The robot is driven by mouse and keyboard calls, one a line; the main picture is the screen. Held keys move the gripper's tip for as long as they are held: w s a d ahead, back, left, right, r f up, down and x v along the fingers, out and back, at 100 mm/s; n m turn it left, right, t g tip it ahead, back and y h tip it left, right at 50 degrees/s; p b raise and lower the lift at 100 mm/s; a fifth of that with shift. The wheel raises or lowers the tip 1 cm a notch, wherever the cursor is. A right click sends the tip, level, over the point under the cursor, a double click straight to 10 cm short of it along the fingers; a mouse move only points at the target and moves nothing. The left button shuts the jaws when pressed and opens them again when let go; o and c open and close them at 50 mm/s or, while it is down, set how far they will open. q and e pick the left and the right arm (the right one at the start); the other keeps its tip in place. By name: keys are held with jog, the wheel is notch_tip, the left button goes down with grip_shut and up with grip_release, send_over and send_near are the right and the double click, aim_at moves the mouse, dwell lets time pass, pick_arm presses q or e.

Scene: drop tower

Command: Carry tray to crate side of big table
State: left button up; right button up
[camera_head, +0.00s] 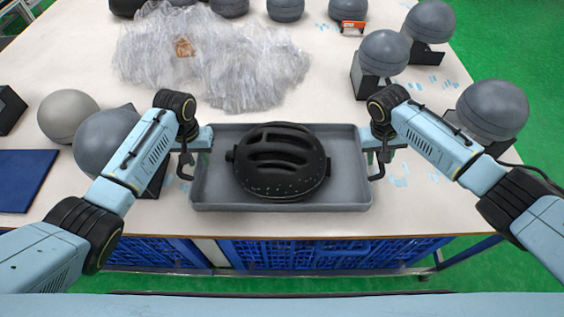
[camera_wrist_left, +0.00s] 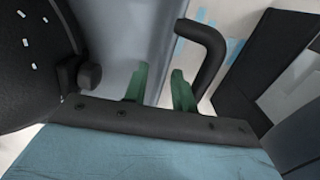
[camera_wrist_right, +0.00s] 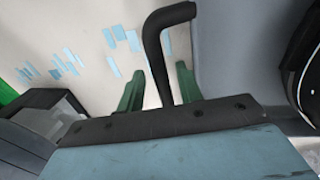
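The grey tray (camera_head: 283,207) lies on the big table (camera_head: 440,200) near its front edge, with a black helmet (camera_head: 281,162) in it. The tray has a black curved handle at each end. My left gripper (camera_head: 200,152) is at the tray's left end; in the left wrist view its green fingers (camera_wrist_left: 160,88) are apart near the tray wall, with the left handle (camera_wrist_left: 214,48) just right of them. My right gripper (camera_head: 370,152) is at the right end; in the right wrist view its fingers (camera_wrist_right: 160,85) stand apart on either side of the right handle (camera_wrist_right: 157,45).
Crumpled clear plastic (camera_head: 210,60) covers the table behind the tray. Grey balls on dark stands flank it, including one at left (camera_head: 105,140) and one at right (camera_head: 492,110). A blue panel (camera_head: 25,180) lies far left. Blue crates (camera_head: 300,253) show below the front edge.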

jog(key=shift+r, duration=0.1)
pick_arm(q)
notch_tip(320, 180, up, 11)
pick_arm(e)
notch_tip(320, 180, up, 12)
jog(key=a, duration=0.2)
jog(key=shift+a+f, duration=0.2)
pick_arm(q)
jog(key=shift+s, duration=0.1)
dwell(0.5)
